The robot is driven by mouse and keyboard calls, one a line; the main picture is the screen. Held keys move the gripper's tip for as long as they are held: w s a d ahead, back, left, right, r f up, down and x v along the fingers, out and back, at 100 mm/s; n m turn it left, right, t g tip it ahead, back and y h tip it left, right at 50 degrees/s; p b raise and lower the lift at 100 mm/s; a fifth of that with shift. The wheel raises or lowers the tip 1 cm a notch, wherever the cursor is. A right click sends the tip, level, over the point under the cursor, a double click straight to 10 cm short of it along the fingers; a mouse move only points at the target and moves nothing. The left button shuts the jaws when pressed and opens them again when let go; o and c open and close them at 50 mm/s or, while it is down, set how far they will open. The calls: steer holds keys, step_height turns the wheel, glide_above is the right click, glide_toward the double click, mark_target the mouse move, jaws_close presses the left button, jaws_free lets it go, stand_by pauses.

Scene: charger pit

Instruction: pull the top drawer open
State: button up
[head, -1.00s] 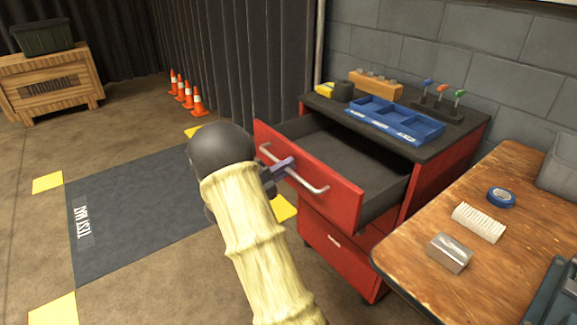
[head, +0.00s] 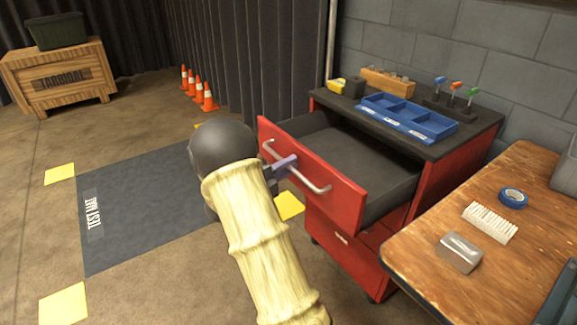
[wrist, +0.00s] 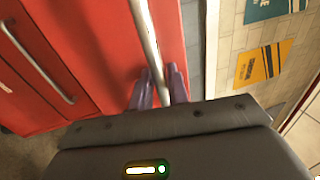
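The red cabinet (head: 447,178) stands at the right with its top drawer (head: 325,186) pulled well out. The drawer is empty inside as far as I can see. Its silver bar handle (head: 312,183) runs across the red front. My gripper (head: 283,167) is at the handle, left of its middle. In the wrist view, the two purple fingers (wrist: 158,88) stand on either side of the handle bar (wrist: 148,42), close around it. The lower drawer (head: 350,245) is shut.
A blue tray (head: 405,120) and a screwdriver rack (head: 455,100) stand on the cabinet top. A wooden bench (head: 440,225) with tape, a white brush-like block and a metal block is close at right. The floor mat (head: 140,225) at left is clear.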

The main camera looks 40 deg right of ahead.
steer(key=a+f+p, duration=0.2)
steer(key=a+f, duration=0.1)
steer(key=a, duration=1.4)
steer(key=shift+f+p, duration=0.2)
steer(key=shift+p, duration=0.2)
